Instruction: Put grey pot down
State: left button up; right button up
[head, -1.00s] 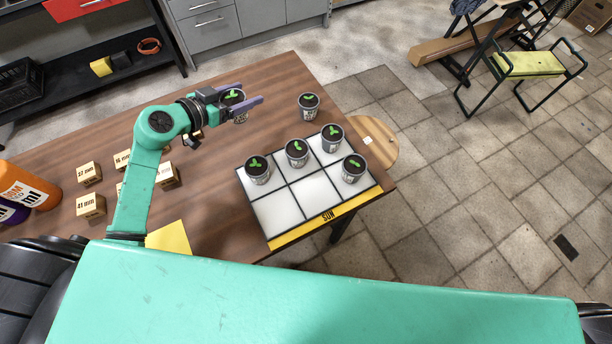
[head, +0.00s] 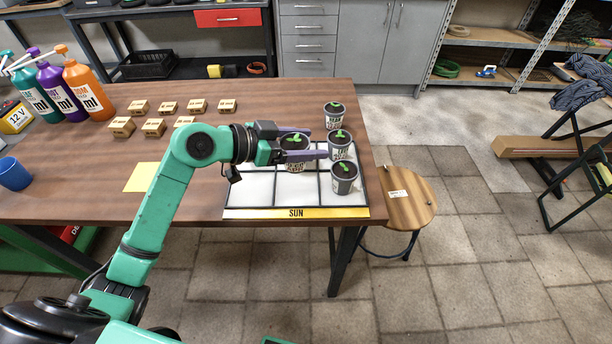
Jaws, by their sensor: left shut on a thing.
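A grey pot (head: 296,165) with dark soil and a green sprout is between the fingers of my left gripper (head: 312,145), which is shut on it. It is over the middle of the white grid mat (head: 250,193); I cannot tell whether its base touches the mat. Two similar pots stand on the right column of the mat, one at the back (head: 340,153) and one in front (head: 344,186). Another pot (head: 334,123) stands behind the mat on the table. My gripper and wrist hide the mat's back left. My right gripper is not in view.
The wooden table (head: 80,185) holds several small wooden blocks (head: 153,128), bottles (head: 88,92), a blue cup (head: 14,174) and a yellow sheet (head: 142,177). The mat's front left and front middle cells are bare. A round stool (head: 408,205) stands right of the table.

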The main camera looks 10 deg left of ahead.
pick_arm(q)
notch_tip(320, 180, down, 7)
jog(key=shift+f+b, duration=0.1)
jog(key=shift+b, duration=0.55)
jog(key=shift+f, duration=0.3)
jog(key=shift+r, duration=0.1)
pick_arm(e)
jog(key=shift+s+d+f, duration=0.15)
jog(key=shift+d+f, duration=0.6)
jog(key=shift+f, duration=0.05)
pick_arm(q)
jog(key=shift+f, duration=0.2)
jog(key=o, duration=1.4)
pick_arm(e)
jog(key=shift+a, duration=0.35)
pick_arm(q)
jog(key=shift+r, duration=0.1)
